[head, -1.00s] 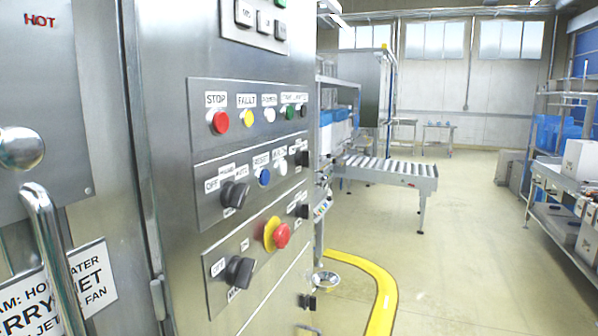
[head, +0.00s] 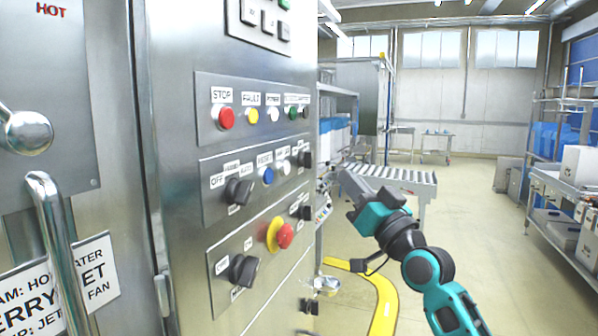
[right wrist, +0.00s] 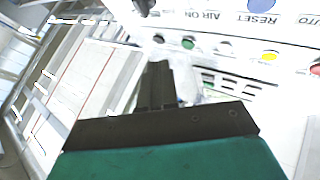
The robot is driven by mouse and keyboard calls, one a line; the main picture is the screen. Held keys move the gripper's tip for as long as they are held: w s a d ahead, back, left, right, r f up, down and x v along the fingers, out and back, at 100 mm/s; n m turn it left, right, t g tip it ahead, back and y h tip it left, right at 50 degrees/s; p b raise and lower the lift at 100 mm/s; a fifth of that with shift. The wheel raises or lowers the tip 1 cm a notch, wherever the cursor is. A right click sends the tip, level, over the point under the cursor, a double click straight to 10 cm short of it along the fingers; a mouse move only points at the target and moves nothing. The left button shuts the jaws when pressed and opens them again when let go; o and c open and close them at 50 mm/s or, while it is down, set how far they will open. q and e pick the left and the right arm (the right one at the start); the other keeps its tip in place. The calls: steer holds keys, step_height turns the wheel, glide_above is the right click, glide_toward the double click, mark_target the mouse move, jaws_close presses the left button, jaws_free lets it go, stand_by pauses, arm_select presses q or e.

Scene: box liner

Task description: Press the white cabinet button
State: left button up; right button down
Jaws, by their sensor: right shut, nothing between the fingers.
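The steel control cabinet (head: 185,270) fills the left of the head view. Its middle row has a white button (head: 285,168) between the blue RESET button (head: 266,176) and a black switch (head: 304,159). Another white button or lamp (head: 273,114) sits in the top row between yellow FAULT and green. My right gripper (head: 351,183) is shut and empty, in front and to the right of the panel, apart from it. In the right wrist view its closed fingers (right wrist: 158,72) point toward the bright panel, with the blue button (right wrist: 257,6) at the top. My left gripper is not in view.
A yellow and red emergency stop (head: 282,236) and black knobs (head: 238,190) stick out from the panel. A handle (head: 48,240) is at the far left. A roller conveyor (head: 400,180) stands behind my right arm. The floor (head: 480,230) to the right is open.

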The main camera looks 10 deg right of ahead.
mark_target(285, 168)
steer(key=shift+d+r, duration=0.2)
steer(key=shift+r, duration=0.4)
steer(key=shift+a, duration=0.1)
steer(key=w+a, duration=0.5)
steer(key=a, duration=0.2)
steer(key=shift+p, duration=0.45)
steer(key=shift+a, duration=0.1)
stand_by(1.5)
steer(key=shift+w+a, duration=0.2)
steer(key=shift+a, duration=0.15)
steer(key=shift+w+a, duration=0.2)
steer(key=shift+a, duration=0.1)
stand_by(0.7)
steer(key=shift+s+d+f, duration=0.1)
steer(key=shift+s+d, duration=0.35)
steer(key=shift+d, duration=0.2)
